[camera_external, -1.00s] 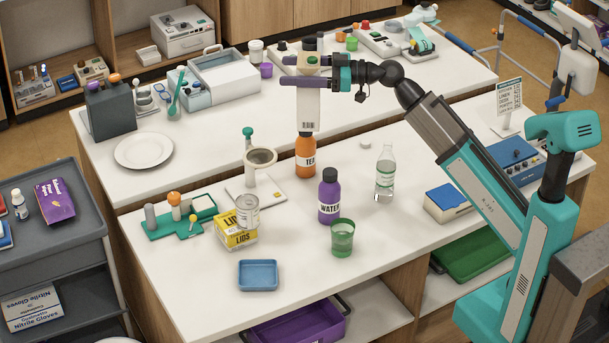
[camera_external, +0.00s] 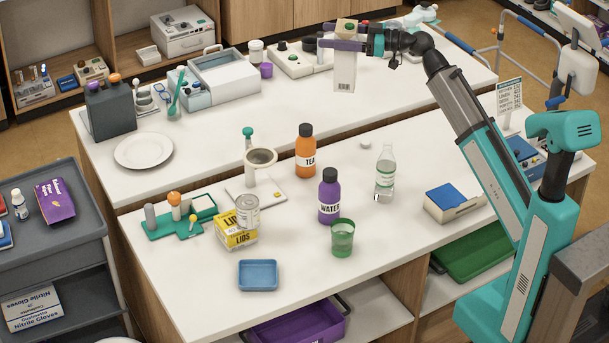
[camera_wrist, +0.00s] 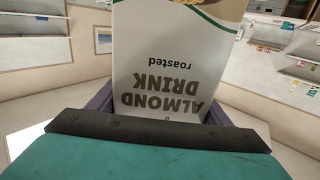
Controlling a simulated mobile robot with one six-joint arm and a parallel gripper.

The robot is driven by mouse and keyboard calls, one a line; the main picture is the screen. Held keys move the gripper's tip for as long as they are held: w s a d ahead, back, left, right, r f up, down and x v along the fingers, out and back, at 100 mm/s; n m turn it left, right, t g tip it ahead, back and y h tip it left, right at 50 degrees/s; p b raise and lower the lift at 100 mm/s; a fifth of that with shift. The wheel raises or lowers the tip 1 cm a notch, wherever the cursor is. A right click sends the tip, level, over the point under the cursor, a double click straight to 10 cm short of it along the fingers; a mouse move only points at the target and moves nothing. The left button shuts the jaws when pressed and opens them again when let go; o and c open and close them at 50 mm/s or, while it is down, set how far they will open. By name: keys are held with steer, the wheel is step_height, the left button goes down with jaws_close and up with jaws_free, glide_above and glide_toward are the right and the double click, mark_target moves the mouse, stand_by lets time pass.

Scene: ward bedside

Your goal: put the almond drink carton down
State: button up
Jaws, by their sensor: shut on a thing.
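The almond drink carton (camera_external: 345,74) is white with a barcode on its side and a green cap on top. My gripper (camera_external: 338,44) is shut on it near its top, with a purple finger on each side. The carton is upright and shows over the right part of the far white counter (camera_external: 290,130); I cannot tell whether its base touches the surface. In the wrist view, the carton (camera_wrist: 165,60) fills the middle, its "ALMOND DRINK roasted" print upside down.
An orange tea bottle (camera_external: 306,152), purple water bottle (camera_external: 329,197), clear bottle (camera_external: 385,175) and green cup (camera_external: 342,238) stand on the near counter. The far counter's middle is clear.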

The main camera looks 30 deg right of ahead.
steer(key=w+d+r+m+t+h, duration=0.1)
steer(key=w+d, duration=0.1)
steer(key=d, duration=1)
steer(key=w+d+r+t, duration=0.1)
steer(key=w+d+r, duration=0.15)
steer(key=d, duration=0.85)
step_height(320, 180, down, 33)
steer(key=shift+f, duration=0.3)
steer(key=shift+f+p, duration=0.65)
steer(key=shift+f, duration=2.45)
steer(key=shift+f+p, duration=0.35)
steer(key=shift+f, duration=1.5)
